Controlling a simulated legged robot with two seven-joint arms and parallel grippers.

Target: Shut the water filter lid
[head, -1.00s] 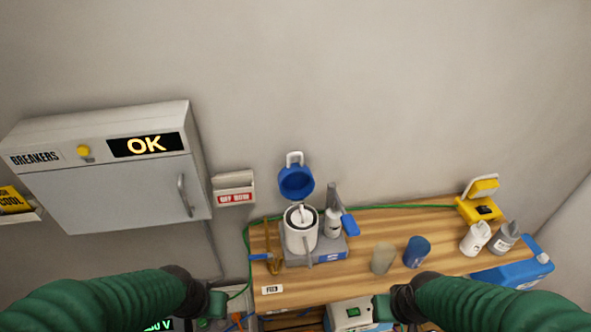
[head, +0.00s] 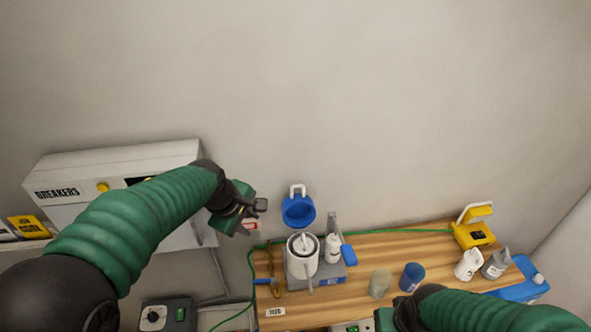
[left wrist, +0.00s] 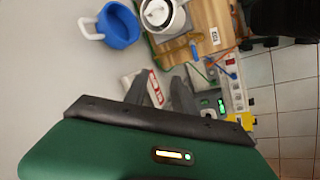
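The water filter (head: 302,262) is a white cylinder on a grey base on the wooden bench, its top uncovered with a white core inside. Its blue lid (head: 298,211) stands raised above and behind the opening, with a white loop handle on top. In the left wrist view the lid (left wrist: 119,26) and filter (left wrist: 177,22) show at the top. My left gripper (head: 256,215) is raised left of the lid, apart from it; its fingers look spread and empty. My right gripper (head: 384,319) is at the bottom edge, its fingers not clearly visible.
A breaker cabinet (head: 70,172) is on the wall behind my left arm. A white bottle (head: 333,248) stands right of the filter. The wall above is clear.

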